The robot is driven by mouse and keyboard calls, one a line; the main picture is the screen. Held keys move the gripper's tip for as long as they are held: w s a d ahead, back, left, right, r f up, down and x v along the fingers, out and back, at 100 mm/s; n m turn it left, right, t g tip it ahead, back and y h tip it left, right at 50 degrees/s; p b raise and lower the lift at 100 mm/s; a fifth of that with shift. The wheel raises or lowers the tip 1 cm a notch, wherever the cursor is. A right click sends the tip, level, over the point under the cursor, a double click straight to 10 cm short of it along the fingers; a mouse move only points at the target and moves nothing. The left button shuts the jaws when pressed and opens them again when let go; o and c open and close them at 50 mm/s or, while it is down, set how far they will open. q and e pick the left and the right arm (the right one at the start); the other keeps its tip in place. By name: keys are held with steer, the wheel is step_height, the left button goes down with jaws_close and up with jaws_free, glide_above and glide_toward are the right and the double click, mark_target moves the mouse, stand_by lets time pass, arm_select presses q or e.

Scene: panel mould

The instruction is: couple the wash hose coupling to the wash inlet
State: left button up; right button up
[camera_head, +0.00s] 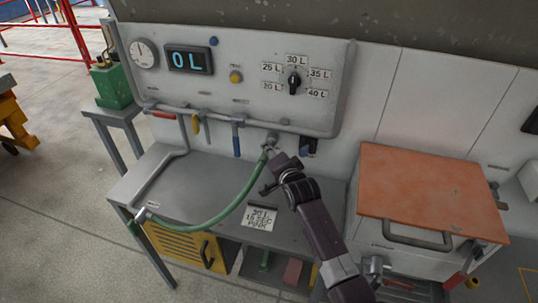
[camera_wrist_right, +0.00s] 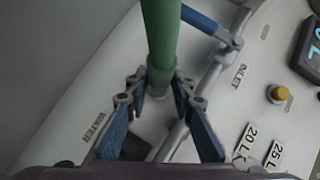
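The green wash hose (camera_head: 207,226) curves up from a fitting at the bench's left front edge. Its upper end, with the wash hose coupling, lies just below the wash inlet (camera_head: 272,138) on the panel's lower edge. My right gripper (camera_head: 268,165) is at that end. In the right wrist view, the hose (camera_wrist_right: 159,35) runs down between my right gripper's fingers (camera_wrist_right: 164,88), which close in on both sides of its end. The coupling is mostly hidden by the fingers; whether it is seated on the inlet I cannot tell. My left gripper is out of view.
The panel (camera_head: 225,95) carries a gauge, a display reading 0 L and a dial. A pipe with coloured handles (camera_head: 236,138) runs along its lower edge. A note (camera_head: 259,217) lies on the grey bench (camera_head: 185,190). An orange-topped box (camera_head: 425,190) stands at right.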

steer(key=o, duration=0.5)
steer(key=shift+c, duration=0.2)
steer(key=shift+s, duration=0.1)
steer(key=v, duration=1.2)
